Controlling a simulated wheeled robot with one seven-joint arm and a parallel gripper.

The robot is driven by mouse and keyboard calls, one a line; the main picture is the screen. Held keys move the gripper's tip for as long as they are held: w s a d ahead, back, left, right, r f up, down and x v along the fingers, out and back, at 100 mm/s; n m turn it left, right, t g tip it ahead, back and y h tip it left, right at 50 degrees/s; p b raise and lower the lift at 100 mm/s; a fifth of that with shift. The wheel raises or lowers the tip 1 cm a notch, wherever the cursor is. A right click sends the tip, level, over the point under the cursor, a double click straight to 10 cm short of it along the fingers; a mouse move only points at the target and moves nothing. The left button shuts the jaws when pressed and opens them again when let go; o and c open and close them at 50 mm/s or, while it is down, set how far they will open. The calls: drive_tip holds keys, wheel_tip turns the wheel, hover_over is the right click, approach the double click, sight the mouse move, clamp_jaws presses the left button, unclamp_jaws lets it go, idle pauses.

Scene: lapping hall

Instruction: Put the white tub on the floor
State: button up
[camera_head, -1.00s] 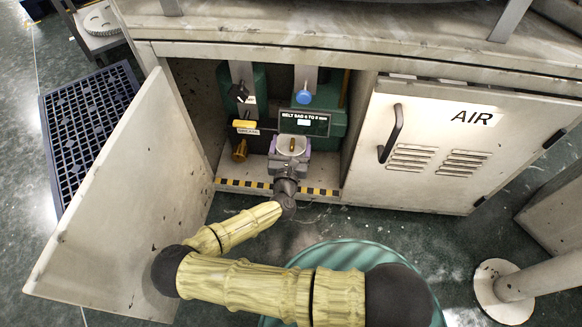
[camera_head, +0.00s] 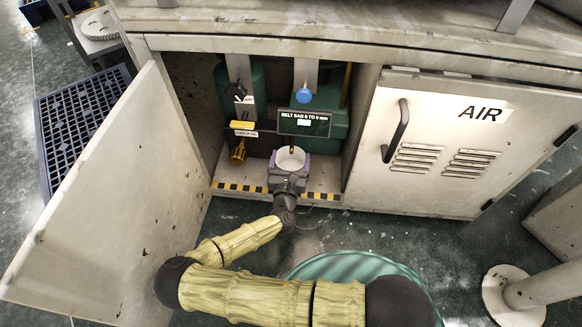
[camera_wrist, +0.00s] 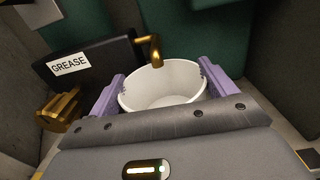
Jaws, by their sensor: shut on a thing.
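The white tub (camera_head: 290,157) is a small round open cup inside the open cabinet, low down by the front sill. My gripper (camera_head: 289,170) is shut on it from the front. In the wrist view the white tub (camera_wrist: 165,84) sits between the two purple fingers of my gripper (camera_wrist: 163,97), one on each side, and its inside looks empty. A brass spout (camera_wrist: 152,48) is just beyond the tub's far rim. The tub's base is hidden, so I cannot tell whether it touches the cabinet bottom. The dark green floor (camera_head: 240,212) lies in front of the cabinet.
The cabinet's left door (camera_head: 105,200) stands open beside my arm; the right door (camera_head: 440,140) marked AIR is shut. A black-and-yellow sill (camera_head: 240,187) edges the opening. Green tanks (camera_head: 322,101), a dark sign (camera_head: 303,122) and a brass valve (camera_head: 238,153) crowd the inside.

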sight(293, 155)
drive_tip(key=shift+d+f+b, duration=0.1)
drive_tip(key=shift+f+b, duration=1.2)
drive_tip(key=shift+f, duration=0.6)
drive_tip(key=shift+f, duration=0.15)
drive_tip(key=o, duration=0.9)
